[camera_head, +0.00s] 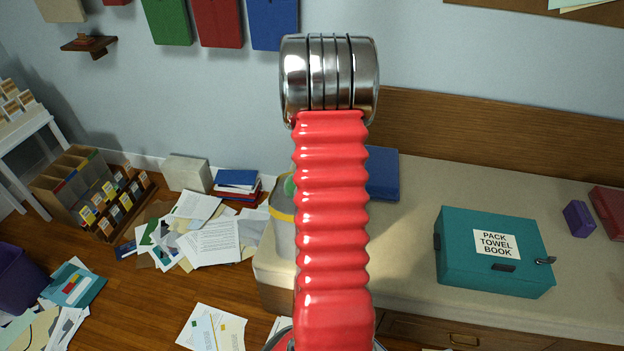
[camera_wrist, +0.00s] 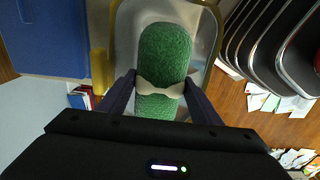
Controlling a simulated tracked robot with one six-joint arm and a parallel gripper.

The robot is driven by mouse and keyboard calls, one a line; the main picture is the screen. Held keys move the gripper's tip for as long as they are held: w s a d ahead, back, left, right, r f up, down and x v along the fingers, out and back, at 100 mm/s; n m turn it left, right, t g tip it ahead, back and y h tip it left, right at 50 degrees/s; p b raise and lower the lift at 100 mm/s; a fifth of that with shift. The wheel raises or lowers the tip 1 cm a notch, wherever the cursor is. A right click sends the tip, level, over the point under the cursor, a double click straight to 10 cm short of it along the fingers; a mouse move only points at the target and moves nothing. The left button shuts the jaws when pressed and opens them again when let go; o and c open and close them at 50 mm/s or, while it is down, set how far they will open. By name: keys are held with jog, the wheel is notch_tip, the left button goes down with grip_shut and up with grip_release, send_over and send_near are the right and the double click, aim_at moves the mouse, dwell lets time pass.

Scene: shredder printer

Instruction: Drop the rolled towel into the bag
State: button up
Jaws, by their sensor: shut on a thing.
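The rolled towel (camera_wrist: 165,50) is a green, fuzzy roll with a beige band around it. My gripper (camera_wrist: 160,88) is shut on it near the band, with a dark finger on each side. In the wrist view the towel is in front of the grey bag (camera_wrist: 204,42), within its pale yellowish rim; I cannot tell how far above or inside it is. In the head view the bag (camera_head: 284,237), grey with a yellow band, stands at the counter's left end, mostly hidden by my red arm. A sliver of the green towel (camera_head: 289,185) shows at its top.
A blue box or book (camera_head: 383,174) stands just right of the bag, partly behind my arm. A teal box (camera_head: 462,268) labelled "PACK TOWEL BOOK" is farther right on the counter (camera_head: 420,200). Papers (camera_head: 212,240) litter the floor at left. Counter between bag and teal box is mostly clear.

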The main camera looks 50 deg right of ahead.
notch_tip(320, 180, down, 22)
jog(key=shift+r, duration=0.2)
dwell(2.1)
jog(key=shift+f, duration=2.4)
jog(key=o, duration=1.2)
notch_tip(320, 180, up, 14)
jog(key=shift+f, duration=0.15)
dwell(0.3)
